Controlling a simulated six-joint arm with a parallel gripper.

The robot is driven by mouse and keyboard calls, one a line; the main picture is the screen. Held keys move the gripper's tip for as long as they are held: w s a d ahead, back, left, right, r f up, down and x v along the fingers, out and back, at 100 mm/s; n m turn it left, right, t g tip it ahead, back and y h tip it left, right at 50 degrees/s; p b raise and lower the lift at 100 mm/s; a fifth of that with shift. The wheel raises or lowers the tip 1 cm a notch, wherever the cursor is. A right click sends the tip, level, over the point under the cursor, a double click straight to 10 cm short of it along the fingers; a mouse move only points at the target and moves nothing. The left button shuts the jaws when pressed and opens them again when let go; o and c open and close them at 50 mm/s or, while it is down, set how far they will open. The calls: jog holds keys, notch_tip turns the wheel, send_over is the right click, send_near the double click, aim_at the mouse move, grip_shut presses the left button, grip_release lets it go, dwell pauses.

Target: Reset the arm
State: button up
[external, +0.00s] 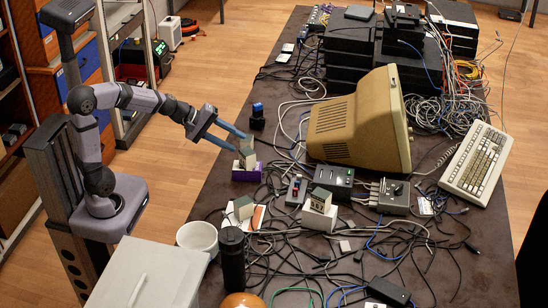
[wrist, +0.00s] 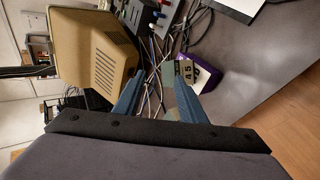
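My gripper (external: 241,142) reaches out over the left edge of the dark table, its two blue fingers spread apart. In the wrist view the gripper (wrist: 158,76) is open, and cables show through the gap between its fingers. A small grey-green and beige block (external: 247,160) on a purple base (external: 246,175) stands close to the fingertips. In the wrist view the block (wrist: 199,75) has dark characters on its face and lies by the right fingertip, on the purple base (wrist: 211,85). I cannot tell whether the finger touches it.
Similar blocks on white bases (external: 243,208) (external: 318,205) stand nearer the table's front. A beige monitor (external: 360,120), grey boxes (external: 334,180) and many loose cables crowd the table. A dark cylinder (external: 232,262) and a white cup (external: 197,238) stand at the left edge.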

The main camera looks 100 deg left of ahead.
jog(key=s+d+f+m+g+h, duration=0.1)
jog(key=d+f+m+g, duration=0.1)
jog(key=d+m, duration=0.3)
jog(key=s+d+f+m+g+h+p, duration=0.1)
jog(key=d+f+m, duration=0.4)
jog(key=d, duration=0.7)
jog(key=s+d+f+m+g+h+p, duration=0.1)
jog(key=s+d+f+m+g+h, duration=0.2)
jog(key=d+m, duration=0.2)
jog(key=shift+s+d+f, duration=0.1)
jog(key=shift+d, duration=0.8)
jog(key=shift+s+d+f, duration=0.1)
jog(key=shift+d, duration=0.75)
jog(key=s+d+f+m+g+y+p, duration=0.1)
jog(key=s+d+f+m+g+y, duration=0.2)
jog(key=s+m, duration=0.45)
notch_tip(320, 180, up, 15)
jog(key=g+h+p, duration=0.1)
jog(key=p, duration=1.4)
jog(key=shift+s+d, duration=0.25)
jog(key=shift+s, duration=0.1)
